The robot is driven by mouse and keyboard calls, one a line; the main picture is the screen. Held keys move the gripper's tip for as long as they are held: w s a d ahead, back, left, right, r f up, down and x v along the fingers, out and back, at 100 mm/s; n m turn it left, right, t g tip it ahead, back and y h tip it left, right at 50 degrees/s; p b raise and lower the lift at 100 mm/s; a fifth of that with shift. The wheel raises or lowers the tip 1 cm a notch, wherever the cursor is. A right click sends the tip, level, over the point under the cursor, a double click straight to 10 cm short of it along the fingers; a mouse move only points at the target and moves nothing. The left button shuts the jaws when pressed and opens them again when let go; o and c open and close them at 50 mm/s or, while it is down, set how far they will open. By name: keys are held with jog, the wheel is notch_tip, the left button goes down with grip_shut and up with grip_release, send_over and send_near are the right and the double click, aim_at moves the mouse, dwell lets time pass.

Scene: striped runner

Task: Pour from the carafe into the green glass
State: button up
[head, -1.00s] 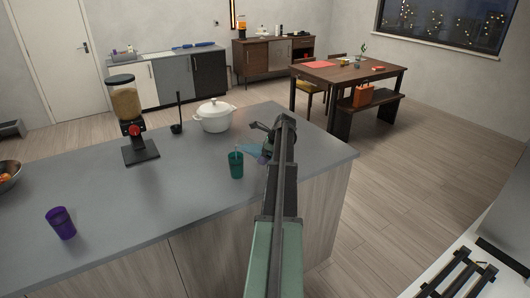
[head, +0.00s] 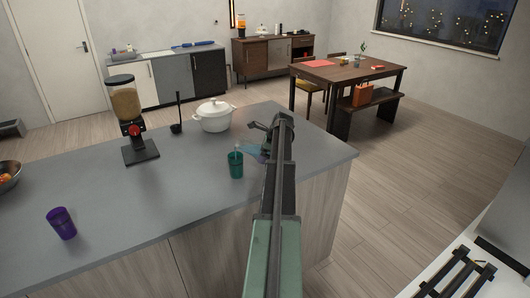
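The green glass (head: 236,166) stands upright on the grey counter, just left of my arm. The carafe (head: 251,150), a translucent bluish vessel, is tilted with its mouth end to the left, close above the green glass's rim. A small pale streak shows at the glass's opening; I cannot tell if it is liquid. My gripper (head: 264,138) is at the carafe's right side and appears shut on it, holding it above the counter. My arm hides part of the gripper and the carafe's right end.
A white lidded pot (head: 214,116), a black ladle on a stand (head: 177,127) and a cereal dispenser (head: 132,120) stand further left on the counter (head: 120,215).

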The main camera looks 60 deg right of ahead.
jog(key=shift+r+g+p, duration=0.5)
jog(key=shift+p, duration=0.2)
dwell(3.1)
dwell(0.8)
